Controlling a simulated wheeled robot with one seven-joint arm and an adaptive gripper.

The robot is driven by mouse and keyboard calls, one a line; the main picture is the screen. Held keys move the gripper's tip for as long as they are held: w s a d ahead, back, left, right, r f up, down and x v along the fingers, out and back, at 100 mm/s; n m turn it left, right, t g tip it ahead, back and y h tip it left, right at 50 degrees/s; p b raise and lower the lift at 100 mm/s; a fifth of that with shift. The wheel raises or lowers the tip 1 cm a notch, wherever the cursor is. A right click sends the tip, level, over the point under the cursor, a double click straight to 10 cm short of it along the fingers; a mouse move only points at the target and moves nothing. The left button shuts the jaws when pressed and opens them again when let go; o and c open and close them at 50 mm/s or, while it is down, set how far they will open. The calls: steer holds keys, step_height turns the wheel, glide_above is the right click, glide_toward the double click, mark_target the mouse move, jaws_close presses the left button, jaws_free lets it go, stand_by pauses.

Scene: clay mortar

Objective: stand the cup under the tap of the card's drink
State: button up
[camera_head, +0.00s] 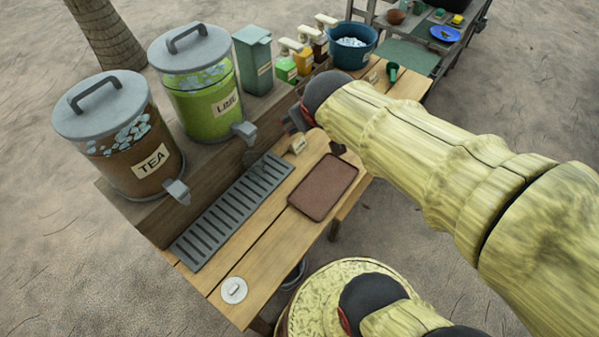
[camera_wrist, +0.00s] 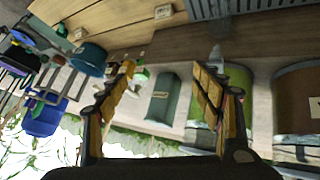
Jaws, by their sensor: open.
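The tea dispenser (camera_head: 125,160) has a grey tap (camera_head: 178,191), and the lime dispenser (camera_head: 205,105) has a grey tap (camera_head: 244,131). A faint clear shape that looks like the cup (camera_head: 251,157) stands upright at the drip tray (camera_head: 232,210), just below the lime tap. A small card (camera_head: 298,146) stands on the wood right of the tray; its writing is too small to read. My gripper (camera_head: 296,118) is beyond the lime tap, partly hidden by my arm. In the wrist view my gripper (camera_wrist: 164,68) is open, with nothing between its fingers.
A brown board (camera_head: 324,187) lies on the counter's front part. A white disc (camera_head: 234,290) lies at the near end. A side table (camera_head: 425,35) holds dishes.

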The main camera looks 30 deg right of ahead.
steer(key=s+a+g+y, duration=0.2)
steer(key=s+a+y, duration=0.1)
steer(key=s+a, duration=0.7)
steer(key=s, duration=0.4)
steer(key=shift+r+m, duration=0.15)
steer(key=shift+m, duration=0.15)
